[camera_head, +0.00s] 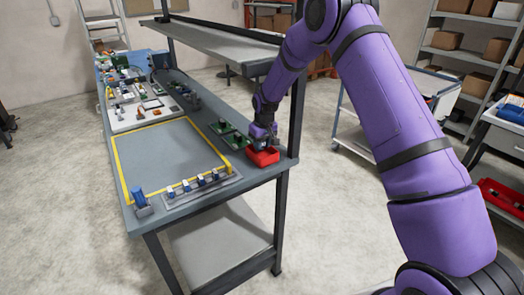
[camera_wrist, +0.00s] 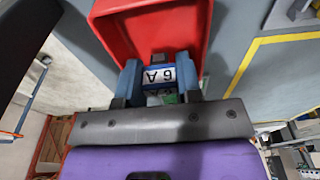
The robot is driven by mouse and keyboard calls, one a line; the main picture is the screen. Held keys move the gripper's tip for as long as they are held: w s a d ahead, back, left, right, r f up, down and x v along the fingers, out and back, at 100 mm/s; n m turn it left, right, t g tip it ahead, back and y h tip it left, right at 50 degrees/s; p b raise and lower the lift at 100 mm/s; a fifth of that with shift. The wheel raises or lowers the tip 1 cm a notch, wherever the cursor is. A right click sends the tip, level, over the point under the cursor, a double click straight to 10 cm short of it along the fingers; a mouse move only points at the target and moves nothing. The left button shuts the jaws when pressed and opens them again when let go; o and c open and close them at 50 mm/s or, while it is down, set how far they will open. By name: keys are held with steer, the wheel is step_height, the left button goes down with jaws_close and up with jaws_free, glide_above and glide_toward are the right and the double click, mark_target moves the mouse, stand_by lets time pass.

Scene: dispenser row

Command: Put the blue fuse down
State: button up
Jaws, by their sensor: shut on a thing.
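My gripper (camera_wrist: 158,82) is shut on the blue fuse (camera_wrist: 158,68), which has a white label reading "6A" and sits between the two fingers in the wrist view. The red bin (camera_wrist: 118,22) lies just beyond the fuse, filling the top middle of that view. In the head view my gripper (camera_head: 263,140) is directly above the red bin (camera_head: 265,158) at the bench's right edge. The fuse is hidden there. I cannot tell whether it touches the bin's floor or hangs above it.
The bench has a bare yellow-taped square (camera_head: 168,152) and a row of blue-and-white pieces (camera_head: 201,183) at its front. A blue object (camera_head: 139,197) stands at the front-left corner. Green boards (camera_head: 228,132) lie behind the bin. A shelf post (camera_head: 297,100) rises close right of my gripper.

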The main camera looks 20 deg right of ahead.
mark_target(263, 143)
steer(key=shift+f, duration=1.45)
steer(key=o, duration=0.7)
steer(key=shift+f, duration=0.1)
steer(key=shift+c, duration=0.2)
steer(key=shift+s+d+r, duration=0.1)
steer(key=shift+s+r, duration=0.05)
steer(key=shift+r, duration=1.15)
steer(key=shift+s+r, duration=0.2)
steer(key=shift+r, duration=1.05)
steer(key=shift+s+d+r, duration=0.1)
steer(key=shift+s+r, duration=0.05)
steer(key=shift+r, duration=1.15)
